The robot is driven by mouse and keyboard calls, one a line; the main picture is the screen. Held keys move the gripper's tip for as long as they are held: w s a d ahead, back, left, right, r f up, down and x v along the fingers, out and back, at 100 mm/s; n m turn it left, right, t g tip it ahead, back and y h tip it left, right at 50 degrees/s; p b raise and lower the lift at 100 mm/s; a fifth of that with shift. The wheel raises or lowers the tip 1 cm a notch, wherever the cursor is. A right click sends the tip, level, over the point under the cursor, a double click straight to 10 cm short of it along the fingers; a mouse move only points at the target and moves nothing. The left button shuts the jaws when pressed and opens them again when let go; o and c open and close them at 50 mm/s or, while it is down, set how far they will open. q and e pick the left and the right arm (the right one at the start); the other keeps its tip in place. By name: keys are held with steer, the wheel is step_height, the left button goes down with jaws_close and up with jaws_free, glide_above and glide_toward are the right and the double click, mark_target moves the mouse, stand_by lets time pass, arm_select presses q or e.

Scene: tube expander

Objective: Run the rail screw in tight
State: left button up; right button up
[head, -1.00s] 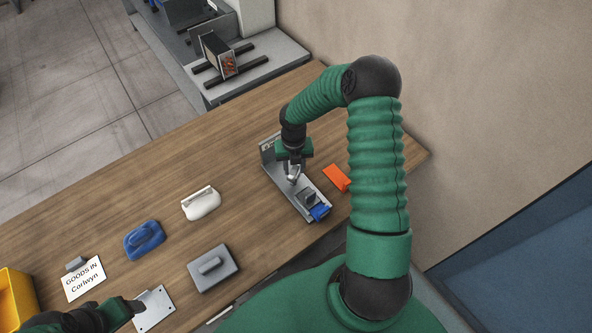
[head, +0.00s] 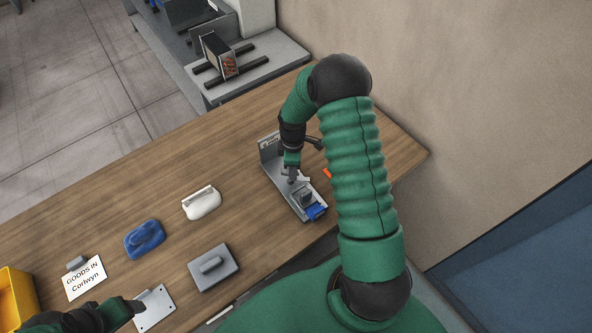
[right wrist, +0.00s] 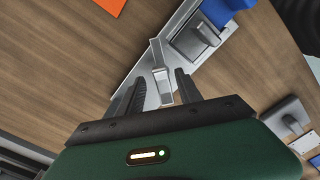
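A grey metal rail fixture (head: 268,150) with an upright end plate lies on the table in the head view. A grey block (head: 305,196) and a blue part (head: 316,212) sit at its near end. In the right wrist view, a silver handle-like piece (right wrist: 161,82), perhaps the rail screw, stands over the rail. My right gripper (head: 292,178) is at the rail. Its fingers (right wrist: 160,86) are apart on either side of the silver piece, with gaps showing. My left gripper (head: 136,305) is at lower left beside a holed metal plate (head: 155,308); its fingers are unclear.
An orange piece (head: 327,173) lies right of the rail, mostly behind my right arm. White (head: 201,205), blue (head: 144,240) and grey (head: 213,268) handled blocks stand to the left. A sign card (head: 84,280) and yellow bin (head: 14,300) are at far left.

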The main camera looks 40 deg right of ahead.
steer(key=shift+d, duration=0.1)
step_height(320, 180, up, 4)
steer(key=p, duration=0.3)
steer(key=shift+f, duration=0.15)
steer(key=shift+s+f, duration=0.1)
